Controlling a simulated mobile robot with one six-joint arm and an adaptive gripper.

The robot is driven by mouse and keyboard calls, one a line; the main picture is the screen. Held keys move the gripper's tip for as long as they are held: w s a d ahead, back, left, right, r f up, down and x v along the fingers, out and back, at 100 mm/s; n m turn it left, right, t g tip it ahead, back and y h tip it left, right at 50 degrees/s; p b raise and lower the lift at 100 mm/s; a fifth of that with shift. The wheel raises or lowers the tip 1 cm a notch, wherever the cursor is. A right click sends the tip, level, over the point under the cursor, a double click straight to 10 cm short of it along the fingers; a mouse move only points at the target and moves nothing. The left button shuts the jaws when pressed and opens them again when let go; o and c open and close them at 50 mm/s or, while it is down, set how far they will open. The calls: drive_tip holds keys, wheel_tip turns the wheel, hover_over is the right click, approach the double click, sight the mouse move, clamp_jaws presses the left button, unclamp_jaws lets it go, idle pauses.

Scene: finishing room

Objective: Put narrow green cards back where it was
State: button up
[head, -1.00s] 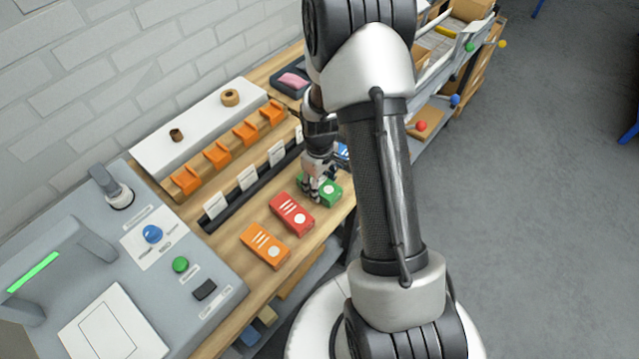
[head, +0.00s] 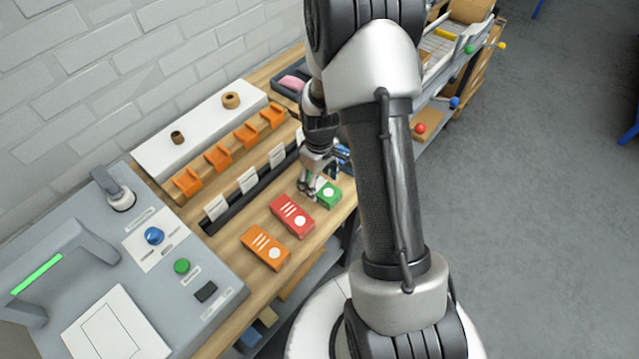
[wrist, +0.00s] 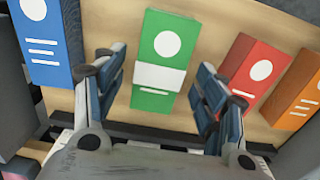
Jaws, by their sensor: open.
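The narrow green cards (wrist: 163,62) are a green pack with a white circle and a pale band, lying flat on the wooden bench (wrist: 135,121) between a blue pack and a red pack. In the head view the green pack (head: 328,194) shows beside my gripper (head: 309,189), which hides part of it. In the wrist view my gripper (wrist: 163,90) is open, one finger on each side of the green pack's lower part. Gaps show between fingers and pack; I cannot tell whether either touches it.
A red pack (head: 292,216) and an orange pack (head: 265,247) lie nearby. A blue pack (wrist: 42,45) lies on the other side. White label cards (head: 247,181) stand in a black rail behind. A grey machine panel (head: 205,262) is at the left.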

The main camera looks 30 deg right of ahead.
wheel_tip(320, 180, up, 9)
drive_tip(key=p, duration=0.2)
wheel_tip(320, 180, up, 11)
drive_tip(key=m+t, duration=0.1)
hover_over(319, 186)
drive_tip(key=s+a, duration=0.2)
drive_tip(key=a, duration=0.2)
drive_tip(key=s+a+r+m+t, duration=0.1)
drive_tip(key=s+a+r, duration=0.3)
drive_tip(key=s, duration=0.5)
drive_tip(key=s+a+r+m+t, duration=0.2)
drive_tip(key=s+a+r, duration=0.2)
drive_tip(key=s+r, duration=0.4)
drive_tip(key=shift+s+a+r+t, duration=0.2)
drive_tip(key=shift+s+r+t, duration=0.1)
drive_tip(key=shift+s+r, duration=0.15)
